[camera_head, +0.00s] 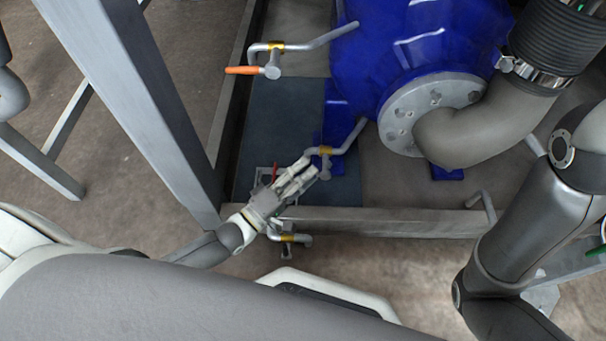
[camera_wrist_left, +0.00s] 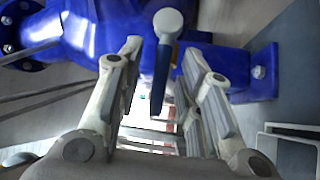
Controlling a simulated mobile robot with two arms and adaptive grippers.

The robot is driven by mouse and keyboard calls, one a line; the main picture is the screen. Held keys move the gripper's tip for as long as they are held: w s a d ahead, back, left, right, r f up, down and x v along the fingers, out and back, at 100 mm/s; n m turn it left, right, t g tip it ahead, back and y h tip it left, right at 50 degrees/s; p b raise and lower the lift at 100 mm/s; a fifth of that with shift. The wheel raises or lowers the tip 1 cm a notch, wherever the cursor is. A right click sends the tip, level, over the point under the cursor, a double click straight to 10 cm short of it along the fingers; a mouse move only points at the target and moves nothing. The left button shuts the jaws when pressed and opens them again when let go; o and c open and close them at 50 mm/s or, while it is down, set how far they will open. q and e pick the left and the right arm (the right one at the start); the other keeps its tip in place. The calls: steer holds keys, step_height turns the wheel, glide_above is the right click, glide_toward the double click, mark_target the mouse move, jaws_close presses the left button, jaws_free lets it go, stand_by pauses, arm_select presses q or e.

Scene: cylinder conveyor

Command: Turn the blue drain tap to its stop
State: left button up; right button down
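The drain tap's blue handle (camera_wrist_left: 160,80) hangs from a round grey hub (camera_wrist_left: 168,22) in the left wrist view. The handle lies between the two fingers of my left gripper (camera_wrist_left: 163,88), which are apart. A gap shows on the handle's left side; whether the right finger touches it I cannot tell. In the head view my left gripper (camera_head: 300,176) reaches the tap (camera_head: 325,168) below its brass fitting (camera_head: 325,150), and the fingers hide the blue handle there. My right arm shows at the right, but its gripper is out of view.
Another tap with an orange handle (camera_head: 246,70) sits farther back. A red handle (camera_head: 274,173) is close beside my left gripper. The blue tank (camera_head: 400,50) stands behind, with a grey pipe (camera_head: 465,135). A metal frame beam (camera_head: 390,222) runs in front, and a post (camera_head: 135,95) rises at left.

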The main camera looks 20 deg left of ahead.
arm_select(q)
jaws_close()
steer(key=shift+r+p, duration=0.15)
steer(key=shift+p, duration=0.35)
